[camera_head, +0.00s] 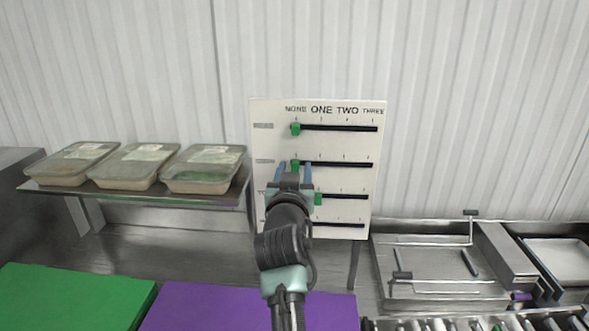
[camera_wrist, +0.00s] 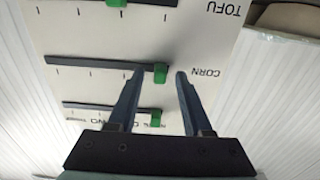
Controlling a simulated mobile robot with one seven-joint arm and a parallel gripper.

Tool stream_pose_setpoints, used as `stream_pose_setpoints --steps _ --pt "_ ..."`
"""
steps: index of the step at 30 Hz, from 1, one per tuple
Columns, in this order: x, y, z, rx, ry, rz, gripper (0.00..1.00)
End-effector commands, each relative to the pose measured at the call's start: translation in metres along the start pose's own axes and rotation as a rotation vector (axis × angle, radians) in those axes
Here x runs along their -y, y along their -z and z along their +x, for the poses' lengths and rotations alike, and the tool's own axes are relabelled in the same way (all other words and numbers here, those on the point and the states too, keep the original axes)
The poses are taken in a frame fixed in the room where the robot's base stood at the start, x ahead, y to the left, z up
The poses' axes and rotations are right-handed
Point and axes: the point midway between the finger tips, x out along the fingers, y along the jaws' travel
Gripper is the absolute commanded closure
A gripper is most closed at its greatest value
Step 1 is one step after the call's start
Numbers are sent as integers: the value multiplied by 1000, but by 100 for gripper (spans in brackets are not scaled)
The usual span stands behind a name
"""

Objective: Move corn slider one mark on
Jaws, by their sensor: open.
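The white board (camera_head: 340,180) on the wall carries several black slots, with columns headed NONE, ONE, TWO and THREE. The corn slider (camera_wrist: 160,73) is a green knob at the NONE end of the slot beside the CORN label (camera_wrist: 207,72). It also shows in the head view (camera_head: 295,163), in the second row down. My gripper (camera_wrist: 160,74) is open, with one blue finger on each side of the corn slider and a visible gap to each. In the head view my gripper (camera_head: 294,168) covers part of the lower rows.
The top-row slider (camera_head: 295,129) is also at NONE. The tofu slider (camera_head: 317,198) is at ONE, just below and right of my gripper. Lidded trays (camera_head: 130,167) stand on a shelf at left. Green (camera_head: 70,300) and purple (camera_head: 220,308) surfaces lie below.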

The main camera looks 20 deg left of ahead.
Motion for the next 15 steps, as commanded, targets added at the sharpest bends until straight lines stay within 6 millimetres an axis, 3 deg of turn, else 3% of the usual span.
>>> stream_pose_setpoints --steps 6,15 --pt "0 0 0 0 0 0 50" --pt "0 0 0 0 0 0 100"
